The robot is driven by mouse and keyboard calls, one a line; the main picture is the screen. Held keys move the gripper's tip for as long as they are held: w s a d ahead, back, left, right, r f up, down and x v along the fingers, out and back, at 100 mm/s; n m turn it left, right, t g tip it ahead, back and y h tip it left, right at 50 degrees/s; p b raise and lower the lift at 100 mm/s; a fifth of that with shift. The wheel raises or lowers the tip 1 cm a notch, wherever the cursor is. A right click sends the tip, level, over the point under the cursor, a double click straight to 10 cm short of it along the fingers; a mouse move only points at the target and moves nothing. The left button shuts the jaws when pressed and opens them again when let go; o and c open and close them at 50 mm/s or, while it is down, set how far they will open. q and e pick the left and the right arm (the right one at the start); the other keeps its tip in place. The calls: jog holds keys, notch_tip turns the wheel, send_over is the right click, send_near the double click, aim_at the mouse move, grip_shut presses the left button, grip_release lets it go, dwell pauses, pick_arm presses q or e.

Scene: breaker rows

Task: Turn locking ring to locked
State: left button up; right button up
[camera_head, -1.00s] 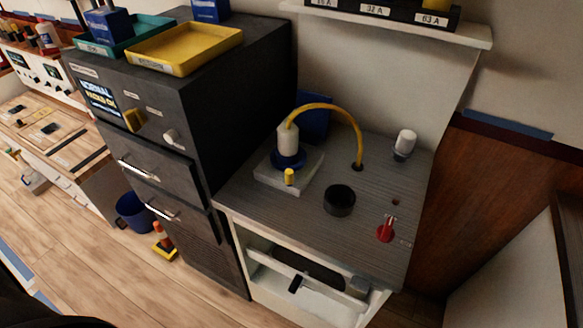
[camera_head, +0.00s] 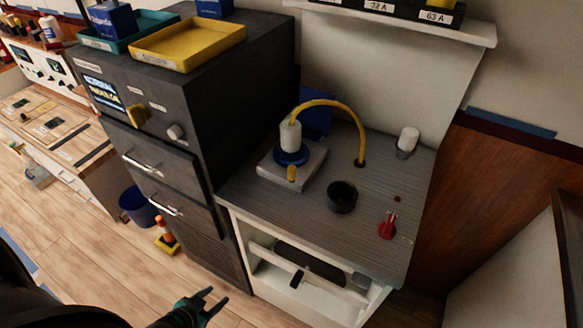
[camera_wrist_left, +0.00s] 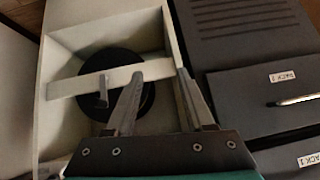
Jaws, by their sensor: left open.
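A blue ring (camera_head: 290,156), which looks like the locking ring, sits around the base of a white plug (camera_head: 290,136) on a pale square block (camera_head: 305,172). A yellow cable (camera_head: 350,115) arches from the plug to a hole in the grey worktop. A small yellow peg (camera_head: 292,173) stands at the block's front. Whether the ring is locked cannot be told. My left gripper (camera_head: 217,298) is open and empty, low in front of the cabinet and well below the ring. Its spread fingers (camera_wrist_left: 160,78) also show in the left wrist view, facing the open cabinet bay. My right gripper is out of view.
A black round cup (camera_head: 342,197), a red switch (camera_head: 388,226) and a white knob (camera_head: 408,139) are on the worktop (camera_head: 310,220). A tall dark cabinet (camera_head: 245,100) stands left of it. A white crossbar (camera_wrist_left: 110,80) spans the bay below.

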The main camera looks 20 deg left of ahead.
pick_arm(q)
jog(key=w+a+r+m+t+h, duration=0.1)
jog(key=w+r+t, duration=0.1)
jog(key=w+r, duration=0.3)
jog(key=w+a+r+t+h, duration=0.1)
jog(key=w+r+t, duration=0.15)
jog(key=r, duration=0.45)
jog(key=m+t+h, duration=0.3)
jog(key=h, duration=0.4)
send_near(292, 167)
jog(key=shift+g, duration=0.25)
jog(key=x, duration=0.5)
jog(key=b+x, duration=0.1)
jog(key=x, duration=0.4)
jog(key=shift+f, duration=0.2)
jog(key=shift+c, duration=0.4)
grip_shut()
